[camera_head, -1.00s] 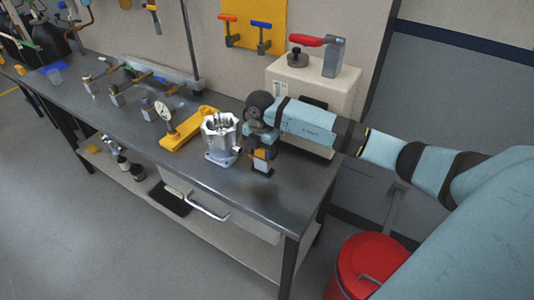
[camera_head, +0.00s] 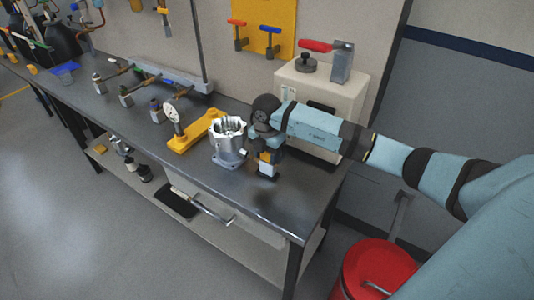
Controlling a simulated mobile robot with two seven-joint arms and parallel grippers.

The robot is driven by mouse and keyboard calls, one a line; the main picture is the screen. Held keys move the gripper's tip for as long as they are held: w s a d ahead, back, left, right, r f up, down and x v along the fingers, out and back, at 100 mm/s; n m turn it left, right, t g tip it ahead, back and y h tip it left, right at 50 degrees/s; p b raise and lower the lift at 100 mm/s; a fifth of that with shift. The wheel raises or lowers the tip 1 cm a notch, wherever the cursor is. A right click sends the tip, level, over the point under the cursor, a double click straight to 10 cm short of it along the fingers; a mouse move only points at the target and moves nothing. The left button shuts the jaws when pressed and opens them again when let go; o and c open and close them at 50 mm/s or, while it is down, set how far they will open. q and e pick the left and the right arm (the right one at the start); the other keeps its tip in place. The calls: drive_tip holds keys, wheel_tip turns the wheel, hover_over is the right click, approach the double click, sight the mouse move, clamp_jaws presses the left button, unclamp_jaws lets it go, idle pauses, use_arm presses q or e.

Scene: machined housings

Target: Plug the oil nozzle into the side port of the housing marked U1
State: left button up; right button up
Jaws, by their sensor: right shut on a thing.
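One silver machined housing (camera_head: 228,143) stands upright on the dark bench, open at the top. A marking on it is too small to read. My right gripper (camera_head: 268,174) hangs down just right of the housing, close to the bench top. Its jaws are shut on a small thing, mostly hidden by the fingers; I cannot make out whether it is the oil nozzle. The side port is not clear to see, and I cannot tell whether gripper and housing touch. My left gripper is not in view.
A yellow fixture with a dial gauge (camera_head: 174,112) stands left of the housing. A pale box (camera_head: 345,94) with a red-handled tool is behind my right arm. Several valve fittings line the bench at left. The bench (camera_head: 285,215) is clear at front right. A red bin (camera_head: 372,268) stands on the floor.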

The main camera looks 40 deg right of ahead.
idle(1.0)
drive_tip(key=shift+w+a+b, duration=0.15)
drive_tip(key=shift+w+a, duration=0.15)
drive_tip(key=shift+w, duration=0.35)
drive_tip(key=shift+w+a+b, duration=0.15)
drive_tip(key=shift+w+a, duration=0.15)
drive_tip(key=shift+w, duration=0.35)
drive_tip(key=o, duration=1.1)
wheel_tip(320, 180, up, 14)
drive_tip(key=shift+b, duration=0.35)
drive_tip(key=shift+f, duration=0.1)
